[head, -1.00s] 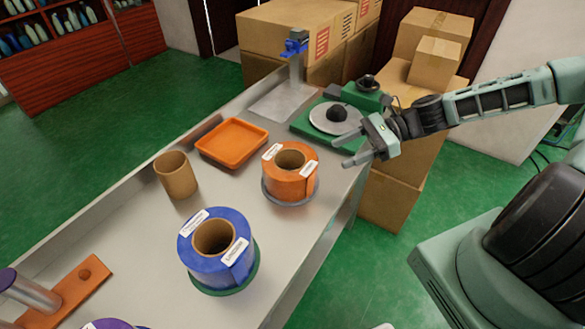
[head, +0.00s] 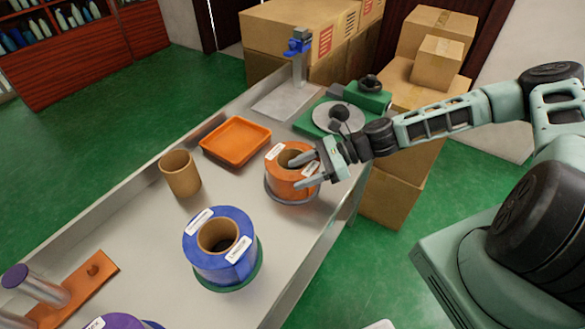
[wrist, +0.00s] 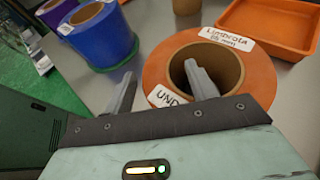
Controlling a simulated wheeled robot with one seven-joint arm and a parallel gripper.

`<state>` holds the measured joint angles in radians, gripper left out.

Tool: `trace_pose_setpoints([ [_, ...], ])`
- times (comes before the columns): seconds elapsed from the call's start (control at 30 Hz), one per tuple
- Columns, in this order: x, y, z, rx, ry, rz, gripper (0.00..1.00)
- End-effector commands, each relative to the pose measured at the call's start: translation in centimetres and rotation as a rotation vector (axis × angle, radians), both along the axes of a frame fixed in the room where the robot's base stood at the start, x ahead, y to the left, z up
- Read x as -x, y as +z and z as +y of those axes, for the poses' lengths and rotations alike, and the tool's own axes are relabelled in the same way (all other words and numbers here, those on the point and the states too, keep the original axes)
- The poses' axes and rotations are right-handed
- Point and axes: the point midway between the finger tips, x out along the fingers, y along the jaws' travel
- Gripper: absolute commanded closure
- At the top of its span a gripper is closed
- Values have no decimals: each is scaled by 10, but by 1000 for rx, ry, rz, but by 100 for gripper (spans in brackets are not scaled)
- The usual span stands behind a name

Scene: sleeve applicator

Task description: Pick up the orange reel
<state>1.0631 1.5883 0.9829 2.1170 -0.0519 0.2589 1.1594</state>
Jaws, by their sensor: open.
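The orange reel (head: 283,184) stands upright on a grey round base on the metal table, with white labels and an open cardboard core. It also shows in the wrist view (wrist: 258,68), where one label reads "Limbrota". My gripper (head: 303,171) is open at the right side of the reel. In the wrist view my gripper (wrist: 165,88) has one finger over the core opening and the other outside the reel's left edge. Whether either finger touches the reel, I cannot tell.
A blue reel (head: 208,260) on a green base stands nearer on the table. A cardboard tube (head: 181,177) and an orange tray (head: 236,143) stand to the left and behind. A green device with a round plate (head: 325,118) is behind the gripper. Cardboard boxes (head: 398,205) stand beyond the table.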

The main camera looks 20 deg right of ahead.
Motion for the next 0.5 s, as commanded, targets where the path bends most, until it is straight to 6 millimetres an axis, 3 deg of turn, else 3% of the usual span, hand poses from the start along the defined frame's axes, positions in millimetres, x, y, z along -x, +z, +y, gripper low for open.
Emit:
trace_pose_setpoints([
  [0.2,0,-1,0,0,-1,0,46],
  [0.4,0,-1,0,1,0,1,100],
  [0.5,0,-1,0,2,-2,2,100],
])
